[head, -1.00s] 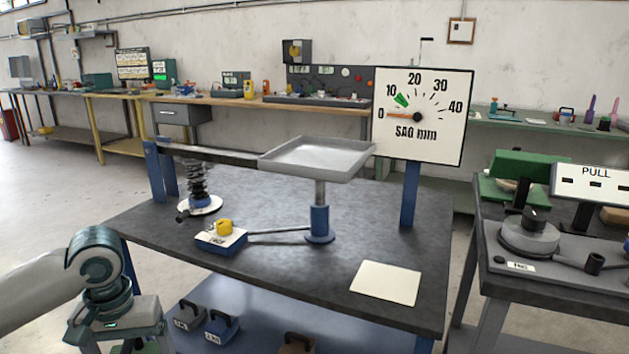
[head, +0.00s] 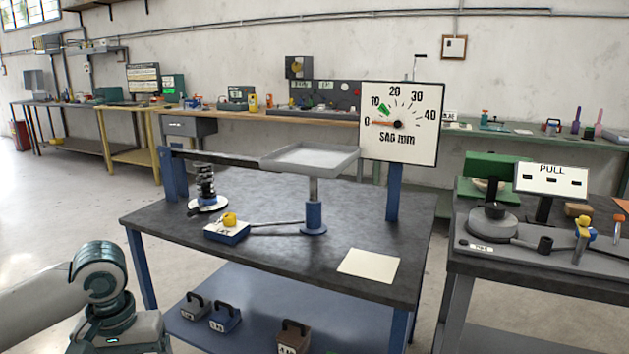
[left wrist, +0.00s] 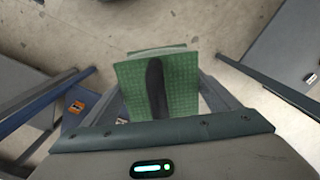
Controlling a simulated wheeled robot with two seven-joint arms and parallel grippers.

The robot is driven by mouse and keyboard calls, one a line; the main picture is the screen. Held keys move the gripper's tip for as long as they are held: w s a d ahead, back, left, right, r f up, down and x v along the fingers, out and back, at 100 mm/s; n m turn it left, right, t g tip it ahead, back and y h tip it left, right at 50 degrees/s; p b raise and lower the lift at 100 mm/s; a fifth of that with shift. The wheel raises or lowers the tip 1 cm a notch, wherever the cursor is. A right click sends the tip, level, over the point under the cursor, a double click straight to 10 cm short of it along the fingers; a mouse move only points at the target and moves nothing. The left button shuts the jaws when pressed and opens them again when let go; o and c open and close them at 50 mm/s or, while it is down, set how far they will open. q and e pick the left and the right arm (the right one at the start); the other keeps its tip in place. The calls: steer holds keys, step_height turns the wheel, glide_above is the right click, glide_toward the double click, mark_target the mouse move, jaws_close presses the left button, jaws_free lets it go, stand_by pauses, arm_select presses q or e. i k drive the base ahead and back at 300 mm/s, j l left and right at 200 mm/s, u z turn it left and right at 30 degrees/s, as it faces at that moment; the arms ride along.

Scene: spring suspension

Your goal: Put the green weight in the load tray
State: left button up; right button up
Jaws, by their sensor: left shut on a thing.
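The green weight (left wrist: 182,80) with its dark handle (left wrist: 156,85) is in my left gripper (left wrist: 158,108), which is shut on it; it hangs above the floor in the left wrist view. In the head view my left arm shows at the lower left, but the gripper's fingers and the weight are below the picture edge. The load tray (head: 310,157) is a shallow, empty grey pan on a blue post on the dark bench, up and to the right of my left arm. My right gripper is not in view.
The bench (head: 285,265) carries a spring (head: 206,184), a small blue box with a yellow knob (head: 228,230) and a pale sheet (head: 369,265). The dial (head: 400,123) stands behind, needle near 0. Several weights sit on the lower shelf (head: 255,310). Another bench (head: 540,270) stands right.

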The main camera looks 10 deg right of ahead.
mark_target(300, 161)
steer(key=z, duration=1.8)
steer(key=k+j, duration=0.1)
steer(key=j, duration=0.45)
steer(key=k+j, duration=0.1)
steer(key=j, duration=1.05)
steer(key=k+j, duration=0.15)
steer(key=j, duration=0.4)
steer(key=k+j, duration=0.1)
steer(key=j, duration=0.5)
